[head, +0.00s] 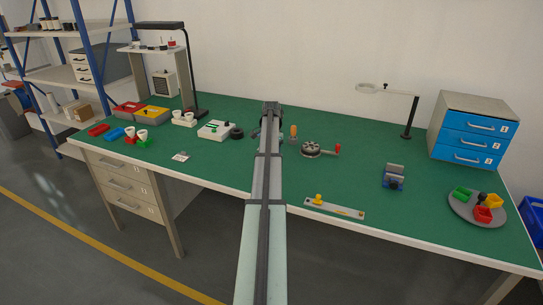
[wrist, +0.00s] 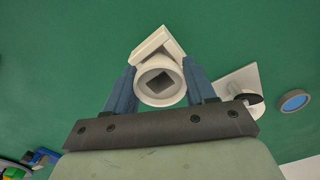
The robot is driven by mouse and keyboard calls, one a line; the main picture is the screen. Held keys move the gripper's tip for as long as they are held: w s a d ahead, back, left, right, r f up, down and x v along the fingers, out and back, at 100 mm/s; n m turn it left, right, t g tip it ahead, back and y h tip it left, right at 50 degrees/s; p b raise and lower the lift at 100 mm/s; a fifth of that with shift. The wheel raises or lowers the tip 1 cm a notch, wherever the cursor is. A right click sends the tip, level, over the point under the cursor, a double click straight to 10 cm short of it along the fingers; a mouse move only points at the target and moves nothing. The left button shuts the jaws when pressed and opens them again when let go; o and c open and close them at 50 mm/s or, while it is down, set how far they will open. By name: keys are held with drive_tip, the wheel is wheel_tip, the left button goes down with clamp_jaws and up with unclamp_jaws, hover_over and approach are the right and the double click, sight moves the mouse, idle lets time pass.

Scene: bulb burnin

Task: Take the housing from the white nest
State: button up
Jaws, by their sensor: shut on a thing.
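In the wrist view my gripper (wrist: 160,88) has its two blue fingers closed on the sides of a white housing (wrist: 142,92), a round white body with a square dark opening facing the camera. An angular white piece (wrist: 158,42) shows right behind it; I cannot tell whether it is part of the housing. A low white nest (head: 184,123) with white cups in it stands at the back left of the bench in the head view. In the head view my arm hides the fingers and the held housing.
A white box fixture (head: 214,131) and a black ring (head: 237,134) stand left of my arm. Red and green holders with white cups (head: 142,133) are further left. A round grey device (head: 312,149) and a yellow-knobbed bar (head: 340,209) lie right. The green bench (head: 350,180) has bare room there.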

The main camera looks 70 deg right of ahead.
wheel_tip(320, 180, up, 14)
drive_tip(key=shift+r, duration=0.2)
idle(1.0)
